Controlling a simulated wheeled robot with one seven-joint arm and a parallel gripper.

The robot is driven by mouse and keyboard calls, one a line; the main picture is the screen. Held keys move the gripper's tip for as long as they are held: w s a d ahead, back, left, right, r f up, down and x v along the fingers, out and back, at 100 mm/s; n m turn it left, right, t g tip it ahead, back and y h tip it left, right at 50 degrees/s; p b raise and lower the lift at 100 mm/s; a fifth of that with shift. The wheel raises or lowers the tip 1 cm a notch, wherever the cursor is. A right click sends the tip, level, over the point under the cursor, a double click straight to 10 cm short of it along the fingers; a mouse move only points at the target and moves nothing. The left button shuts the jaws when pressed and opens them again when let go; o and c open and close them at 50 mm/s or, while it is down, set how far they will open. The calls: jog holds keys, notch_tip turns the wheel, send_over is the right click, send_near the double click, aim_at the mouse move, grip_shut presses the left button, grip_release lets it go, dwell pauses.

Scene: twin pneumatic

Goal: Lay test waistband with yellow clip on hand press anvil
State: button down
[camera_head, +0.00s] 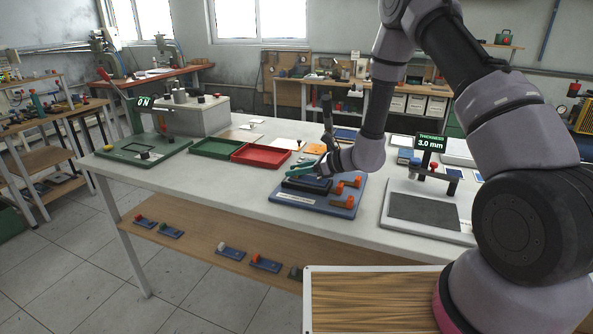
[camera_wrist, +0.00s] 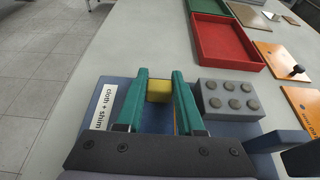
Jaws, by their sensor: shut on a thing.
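My gripper (camera_head: 300,169) has teal fingers and is low over a blue board (camera_head: 292,198) on the white table. In the wrist view my gripper (camera_wrist: 160,84) is shut on a small yellow clip (camera_wrist: 159,92) between its fingertips. A label on the blue board (camera_wrist: 85,140) reads "cloth + shim". The waistband cannot be made out, and I cannot tell whether the clip still touches the board. The hand press (camera_head: 142,148) stands at the table's left end, with a green base, a raised red-tipped lever and a display that appears to read 0 N.
Orange clips (camera_head: 346,200) stand on the blue board. A grey studded block (camera_wrist: 228,100) sits right of my fingers. Green (camera_head: 216,146) and red (camera_head: 262,155) trays lie between board and press. A thickness gauge (camera_head: 425,209) reading 3.0 mm stands on the right.

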jog(key=c, duration=0.5)
grip_release()
